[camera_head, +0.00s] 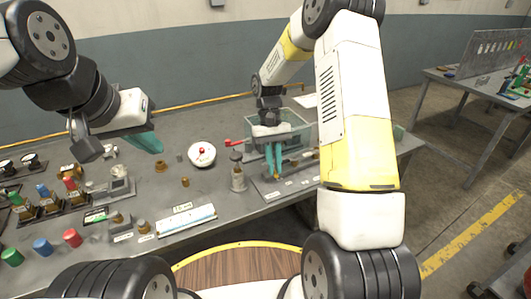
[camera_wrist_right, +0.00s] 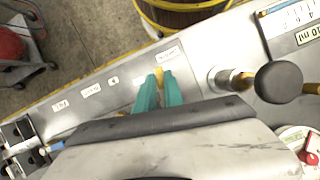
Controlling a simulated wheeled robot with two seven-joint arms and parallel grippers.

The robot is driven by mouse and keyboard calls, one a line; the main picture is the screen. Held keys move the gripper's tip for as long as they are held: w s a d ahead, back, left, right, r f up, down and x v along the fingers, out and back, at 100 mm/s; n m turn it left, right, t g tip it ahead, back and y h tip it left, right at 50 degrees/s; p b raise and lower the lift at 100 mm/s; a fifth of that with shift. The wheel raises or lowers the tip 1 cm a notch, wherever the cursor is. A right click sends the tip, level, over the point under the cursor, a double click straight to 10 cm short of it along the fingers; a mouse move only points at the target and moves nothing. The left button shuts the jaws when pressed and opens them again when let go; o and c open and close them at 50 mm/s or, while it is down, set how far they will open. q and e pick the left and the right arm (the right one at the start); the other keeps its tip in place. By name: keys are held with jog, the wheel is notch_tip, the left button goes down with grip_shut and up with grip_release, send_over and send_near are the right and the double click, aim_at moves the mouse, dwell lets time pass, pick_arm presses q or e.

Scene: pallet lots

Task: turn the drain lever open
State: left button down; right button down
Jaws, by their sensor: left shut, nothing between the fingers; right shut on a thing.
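A clear tank (camera_head: 296,128) stands at the back of the bench. A red lever (camera_head: 234,142) sticks out at its left side. My right gripper (camera_head: 274,174) points down in front of the tank, to the right of the red lever and apart from it. In the right wrist view its teal fingers (camera_wrist_right: 160,80) are shut on a small yellow-brass piece (camera_wrist_right: 158,73), mostly hidden between the tips. My left gripper (camera_head: 150,143) is shut and empty above the left part of the bench.
A metal post with a dark round knob (camera_head: 237,172) stands left of my right gripper; the knob is large in the right wrist view (camera_wrist_right: 278,82). A white round dial (camera_head: 201,154) with a red centre is further left. Coloured caps and small fittings crowd the bench's left end.

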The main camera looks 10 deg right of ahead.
jog(key=shift+w+d+n+h, duration=0.1)
jog(key=shift+d+n+h, duration=0.1)
jog(key=shift+n, duration=0.35)
jog(key=shift+d+n+h, duration=0.1)
jog(key=shift+n+h, duration=0.1)
jog(key=shift+n, duration=0.35)
jog(key=c, duration=1.5)
grip_release()
jog(key=shift+o, duration=0.2)
jog(key=v, duration=0.7)
jog(key=shift+a+r, duration=0.15)
jog(key=shift+r, duration=0.3)
